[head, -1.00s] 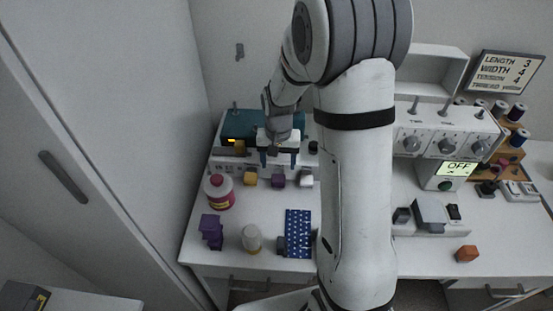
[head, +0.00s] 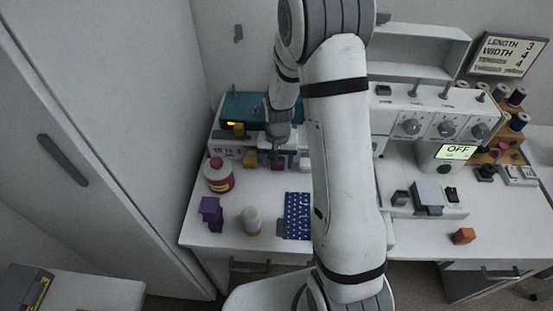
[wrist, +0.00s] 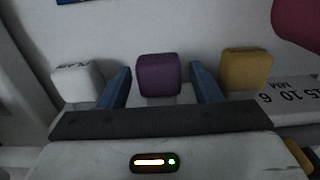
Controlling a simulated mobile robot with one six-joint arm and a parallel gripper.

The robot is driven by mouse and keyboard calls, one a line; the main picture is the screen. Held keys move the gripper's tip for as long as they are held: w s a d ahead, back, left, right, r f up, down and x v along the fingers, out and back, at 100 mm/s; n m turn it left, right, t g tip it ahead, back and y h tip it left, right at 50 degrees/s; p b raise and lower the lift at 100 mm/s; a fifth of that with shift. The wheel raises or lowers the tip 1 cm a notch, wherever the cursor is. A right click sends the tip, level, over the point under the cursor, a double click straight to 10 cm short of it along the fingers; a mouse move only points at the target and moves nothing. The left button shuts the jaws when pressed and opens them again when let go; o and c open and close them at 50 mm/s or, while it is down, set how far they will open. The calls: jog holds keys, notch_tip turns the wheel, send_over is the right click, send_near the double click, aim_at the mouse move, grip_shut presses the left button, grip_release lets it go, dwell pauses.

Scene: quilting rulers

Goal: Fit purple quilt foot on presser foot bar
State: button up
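The purple quilt foot (head: 278,164) is a small block in the rack at the back left of the table. A yellow foot (head: 250,160) is to its left and a white foot (head: 304,163) to its right. In the wrist view the purple foot (wrist: 158,70) lies between the two blue fingers of my gripper (wrist: 160,88), with a gap on each side. My gripper is open and just above the rack in the head view (head: 278,150). The white sewing machine (head: 430,122) is at the right. I cannot make out its presser foot bar; my arm covers part of that area.
A pink bottle (head: 219,177), purple blocks (head: 211,211), a pale jar (head: 252,221) and a blue dotted cloth (head: 298,215) lie in front of the rack. A teal case (head: 262,106) stands behind. An orange block (head: 464,236) is at the right. The display reads OFF.

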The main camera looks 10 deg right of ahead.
jog(key=c, duration=0.9)
jog(key=o, duration=1)
jog(key=shift+o, duration=0.2)
jog(key=shift+r, duration=0.1)
notch_tip(320, 180, up, 8)
jog(key=shift+f, duration=0.2)
